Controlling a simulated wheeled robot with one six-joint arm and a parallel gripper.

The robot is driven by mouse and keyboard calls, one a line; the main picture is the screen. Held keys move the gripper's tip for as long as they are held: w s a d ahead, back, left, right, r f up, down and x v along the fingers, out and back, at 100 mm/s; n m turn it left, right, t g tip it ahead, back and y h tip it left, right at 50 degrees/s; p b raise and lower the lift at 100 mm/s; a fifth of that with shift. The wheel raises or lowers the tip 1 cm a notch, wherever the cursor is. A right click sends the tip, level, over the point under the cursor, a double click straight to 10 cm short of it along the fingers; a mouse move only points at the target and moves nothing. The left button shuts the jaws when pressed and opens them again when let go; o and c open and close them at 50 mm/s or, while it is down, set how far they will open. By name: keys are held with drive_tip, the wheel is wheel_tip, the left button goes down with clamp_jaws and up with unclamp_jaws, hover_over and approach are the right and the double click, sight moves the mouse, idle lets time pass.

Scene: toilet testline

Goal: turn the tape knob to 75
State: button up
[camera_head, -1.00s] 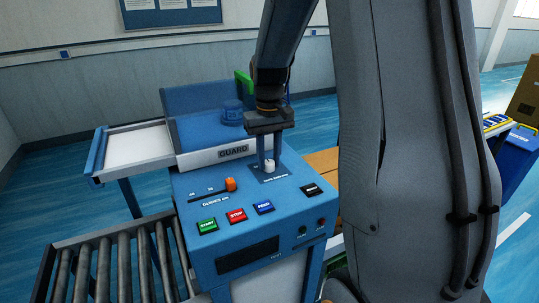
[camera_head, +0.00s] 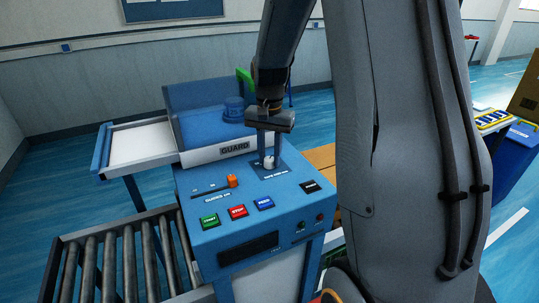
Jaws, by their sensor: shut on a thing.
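The tape knob (camera_head: 269,161) is a small white knob on the top of the blue control panel (camera_head: 225,225), toward its back right. A dark label plate lies around its base; its scale is too small to read. My gripper (camera_head: 269,152) points straight down from above, its fingers on either side of the knob and shut on it. The fingers partly hide the knob, and I cannot read which value it points to.
Left of the knob is an orange guides slider (camera_head: 233,181). Behind stands the guard (camera_head: 235,148). A roller conveyor (camera_head: 110,262) lies at the left.

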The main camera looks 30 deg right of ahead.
sight(269, 159)
idle(0.5)
drive_tip(key=o, duration=1.1)
drive_tip(key=shift+c, duration=0.2)
drive_tip(key=shift+r+b, duration=0.95)
drive_tip(key=shift+r, duration=3)
